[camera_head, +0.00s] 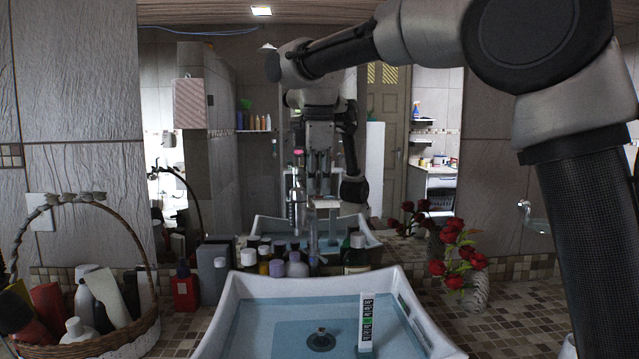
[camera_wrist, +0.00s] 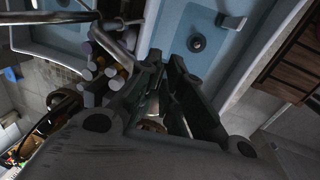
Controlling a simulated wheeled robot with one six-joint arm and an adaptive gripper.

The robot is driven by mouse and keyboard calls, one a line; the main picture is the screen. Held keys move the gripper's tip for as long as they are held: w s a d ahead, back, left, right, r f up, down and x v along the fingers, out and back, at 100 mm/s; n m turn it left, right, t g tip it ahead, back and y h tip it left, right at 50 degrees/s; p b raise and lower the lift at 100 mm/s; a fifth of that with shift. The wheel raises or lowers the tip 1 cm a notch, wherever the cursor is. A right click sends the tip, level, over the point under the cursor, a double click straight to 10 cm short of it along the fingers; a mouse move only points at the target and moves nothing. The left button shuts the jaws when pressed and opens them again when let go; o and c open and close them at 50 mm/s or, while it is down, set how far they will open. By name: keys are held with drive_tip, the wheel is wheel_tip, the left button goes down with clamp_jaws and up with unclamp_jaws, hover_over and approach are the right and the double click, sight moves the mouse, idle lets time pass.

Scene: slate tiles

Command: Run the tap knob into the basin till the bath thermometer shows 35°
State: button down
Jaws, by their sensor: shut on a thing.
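The white basin (camera_head: 228,325) holds bluish water and shows a round drain (camera_head: 321,338). A white thermometer strip (camera_head: 367,335) stands upright in it, with a green band about midway up; its figures are too small to read surely. In the wrist view the basin's drain (camera_wrist: 196,43) lies beyond my gripper (camera_wrist: 165,72). Chrome tap pipework (camera_wrist: 130,47) shows at the fingers' left. My dark fingers are shut on the tap knob, which they mostly hide. In the head view I cannot clearly make out the gripper against the mirror.
Several bottles (camera_head: 297,266) stand close behind the basin. A wicker basket (camera_head: 148,335) of toiletries stands at left, with a red bottle (camera_head: 185,290) beside it. A vase (camera_head: 477,292) of red flowers stands at right. The mirror behind repeats the room and my body.

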drive_tip(key=shift+a, duration=0.3)
drive_tip(key=c, duration=1.7)
unclamp_jaws()
drive_tip(key=shift+o, duration=0.8)
drive_tip(key=shift+a, duration=0.15)
wheel_tip(320, 180, up, 12)
drive_tip(key=s, duration=0.2)
drive_tip(key=shift+s, duration=0.2)
drive_tip(key=shift+f, duration=0.1)
